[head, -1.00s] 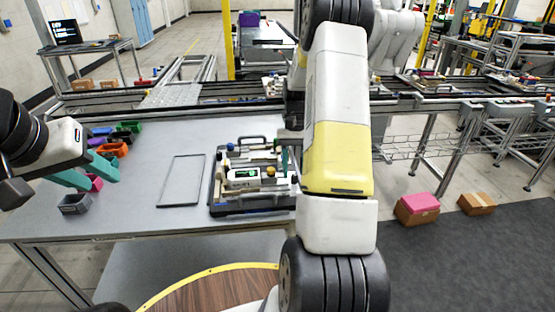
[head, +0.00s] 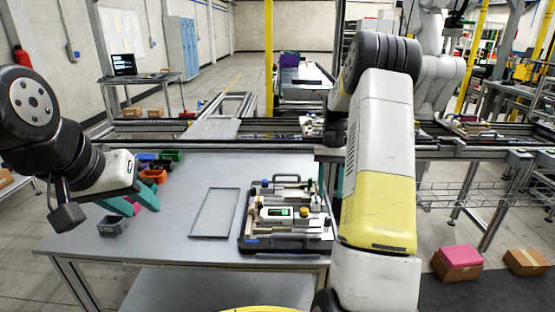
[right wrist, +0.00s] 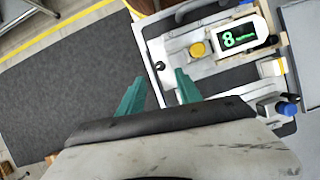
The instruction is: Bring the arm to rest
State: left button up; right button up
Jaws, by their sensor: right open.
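My left gripper (head: 131,202) is at the left in the head view, over the table's left part, with its teal fingers apart and nothing seen between them. In the head view, this fixture (head: 285,243) sits on the table, left of my right arm.
A conveyor (head: 220,143) runs behind. The table's front middle is clear.

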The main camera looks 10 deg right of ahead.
jog(key=s+a+r+n+t, duration=0.1)
jog(key=s+a+r+t, duration=0.3)
jog(key=r, duration=0.3)
jog(key=s+a+r+n+t, duration=0.1)
jog(key=s+a+r, duration=0.45)
jog(key=r, duration=0.25)
jog(key=s+a+r+n+t, duration=0.2)
jog(key=s+a+t, duration=0.3)
jog(key=s+a, duration=0.3)
jog(key=s, duration=0.4)
jog(key=shift+n+y, duration=0.3)
jog(key=shift+n, duration=0.1)
jog(key=shift+w+r, duration=0.1)
jog(key=shift+w, duration=0.05)
dwell(1.3)
